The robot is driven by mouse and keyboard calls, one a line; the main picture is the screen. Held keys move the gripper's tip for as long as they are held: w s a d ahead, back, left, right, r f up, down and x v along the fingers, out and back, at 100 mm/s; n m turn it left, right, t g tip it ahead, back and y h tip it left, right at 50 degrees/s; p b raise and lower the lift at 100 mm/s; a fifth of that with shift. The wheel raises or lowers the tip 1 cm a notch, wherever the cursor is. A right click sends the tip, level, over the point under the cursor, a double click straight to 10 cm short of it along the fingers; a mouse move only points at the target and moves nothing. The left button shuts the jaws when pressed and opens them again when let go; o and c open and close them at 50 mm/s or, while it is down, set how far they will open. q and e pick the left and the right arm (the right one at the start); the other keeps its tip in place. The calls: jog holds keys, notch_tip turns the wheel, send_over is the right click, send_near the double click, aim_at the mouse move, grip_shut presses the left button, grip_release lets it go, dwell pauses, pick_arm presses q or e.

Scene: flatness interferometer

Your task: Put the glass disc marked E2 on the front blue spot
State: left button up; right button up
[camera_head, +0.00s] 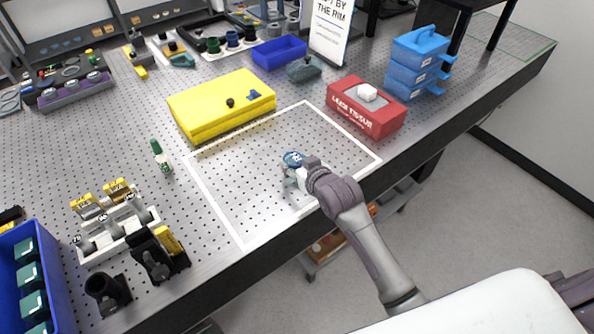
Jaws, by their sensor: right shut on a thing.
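My right gripper (291,175) is above the white-outlined area of the perforated table, near its right part. It is shut on a small round disc (293,159) with a blue and white face. The mark on the disc is too small to read, so I cannot tell whether it is E2. Part of the disc is hidden by the gripper. I cannot tell whether it touches the table. No blue spot can be made out clearly; one may be hidden under the disc or gripper. My left gripper is not in view.
A yellow case (220,104) lies behind the white outline (215,198). A red tissue box (366,107) stands to its right, near blue stacked trays (418,62). A white rack (118,230) and a blue crate (62,300) are at left. The outlined area is otherwise clear.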

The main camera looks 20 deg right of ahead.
notch_tip(320, 180, down, 3)
jog(key=shift+r, duration=0.15)
jog(key=shift+f, duration=0.5)
jog(key=o, duration=1.1)
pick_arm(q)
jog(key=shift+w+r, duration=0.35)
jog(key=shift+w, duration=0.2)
pick_arm(e)
jog(key=shift+o, duration=0.3)
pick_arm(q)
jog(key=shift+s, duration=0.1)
